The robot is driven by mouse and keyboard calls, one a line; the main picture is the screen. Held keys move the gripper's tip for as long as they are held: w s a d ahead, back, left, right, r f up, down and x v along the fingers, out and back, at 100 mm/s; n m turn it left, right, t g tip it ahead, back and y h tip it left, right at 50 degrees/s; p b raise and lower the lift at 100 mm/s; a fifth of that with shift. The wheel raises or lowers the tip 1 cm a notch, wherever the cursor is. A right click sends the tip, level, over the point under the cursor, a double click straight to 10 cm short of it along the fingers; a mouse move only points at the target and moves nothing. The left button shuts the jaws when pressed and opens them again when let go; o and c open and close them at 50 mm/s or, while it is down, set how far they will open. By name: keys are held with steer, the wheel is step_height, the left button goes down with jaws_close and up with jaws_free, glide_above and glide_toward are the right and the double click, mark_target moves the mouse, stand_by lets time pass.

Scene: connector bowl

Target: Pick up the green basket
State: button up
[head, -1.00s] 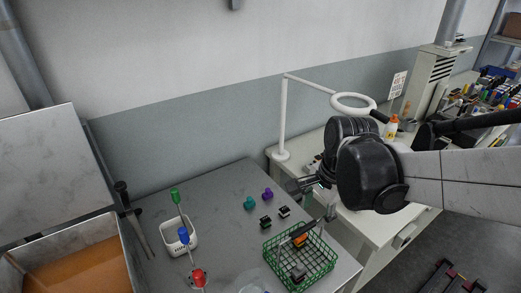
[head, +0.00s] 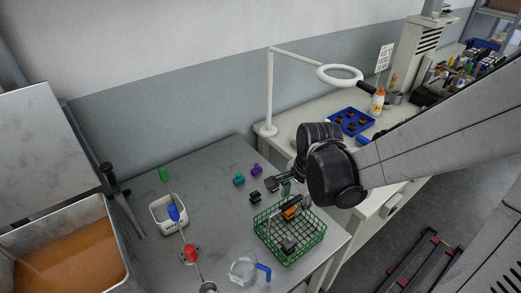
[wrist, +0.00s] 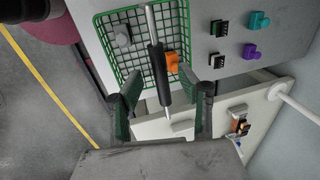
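The green basket (head: 290,232) is a wire-mesh basket on the grey table, near its right edge. In the head view my gripper (head: 284,186) is over the basket's far side. Contact with the rim cannot be told.
Teal (head: 239,179) and purple (head: 256,170) connectors and small black connectors (head: 255,197) lie behind the basket. A clear jug with a blue handle (head: 243,268) stands to its left.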

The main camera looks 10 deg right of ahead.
steer(key=shift+w+a+f, duration=0.1)
steer(key=shift+w+f, duration=0.05)
steer(key=shift+f, duration=0.5)
steer(key=shift+w+f, duration=0.15)
steer(key=shift+f, duration=0.5)
jaws_close()
